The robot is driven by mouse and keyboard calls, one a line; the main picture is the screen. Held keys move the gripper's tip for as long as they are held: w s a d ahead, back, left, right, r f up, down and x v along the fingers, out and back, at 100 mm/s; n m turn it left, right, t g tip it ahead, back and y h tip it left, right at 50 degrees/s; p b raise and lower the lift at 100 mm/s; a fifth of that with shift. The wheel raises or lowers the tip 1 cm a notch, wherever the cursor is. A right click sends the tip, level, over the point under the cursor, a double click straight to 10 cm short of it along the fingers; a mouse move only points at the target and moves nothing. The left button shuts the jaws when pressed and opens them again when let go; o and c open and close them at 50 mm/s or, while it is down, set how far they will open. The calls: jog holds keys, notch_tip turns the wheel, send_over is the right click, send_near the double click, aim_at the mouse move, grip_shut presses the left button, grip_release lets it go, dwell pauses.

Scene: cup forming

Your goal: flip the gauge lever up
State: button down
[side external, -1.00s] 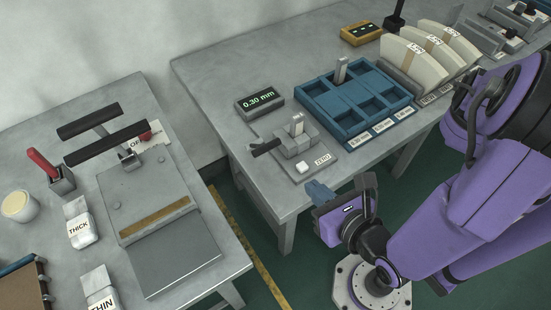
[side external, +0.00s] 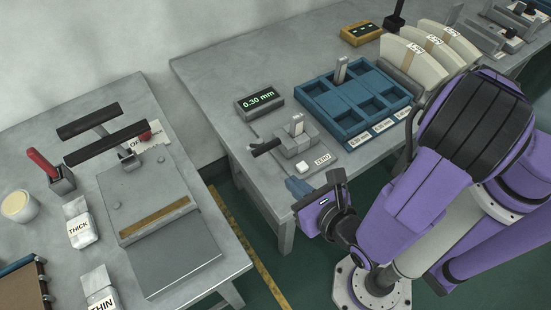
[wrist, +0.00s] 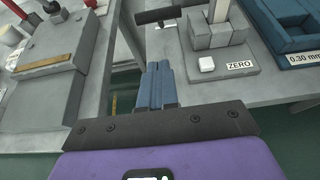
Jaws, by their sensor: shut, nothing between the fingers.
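The gauge (side external: 300,145) is a grey block on a base plate at the near edge of the right table. Its dark lever (side external: 266,146) sticks out to the left and lies about level. In the wrist view the lever (wrist: 172,14) shows at the top, with the gauge block (wrist: 213,32) to its right. A white strip stands upright in the gauge. My gripper (side external: 292,184) has blue fingers, shut and empty, just off the table's front edge, nearer the camera than the lever and apart from it. In the wrist view the shut fingertips (wrist: 158,70) point toward the lever.
A white button (wrist: 206,63) and the ZERO label sit in front of the gauge block. A display reading 0.30 mm (side external: 259,101) stands behind it. A blue compartment tray (side external: 352,97) is to the right. A gap separates the left table (side external: 178,262).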

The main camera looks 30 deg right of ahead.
send_near(258, 146)
jog(key=f, duration=0.1)
jog(key=s+f, duration=0.1)
jog(key=shift+s+f, duration=0.2)
jog(key=shift+f, duration=0.15)
jog(key=shift+w+r, duration=0.25)
jog(key=shift+w, duration=0.25)
jog(key=shift+w+r, duration=0.25)
jog(key=shift+w, duration=0.2)
jog(key=shift+w+r, duration=0.25)
jog(key=shift+w, duration=0.35)
jog(key=shift+w+r, duration=0.1)
jog(key=shift+r, duration=0.05)
jog(key=shift+w+r+g, duration=0.2)
jog(key=shift+r+g, duration=0.05)
jog(key=shift+g, duration=0.05)
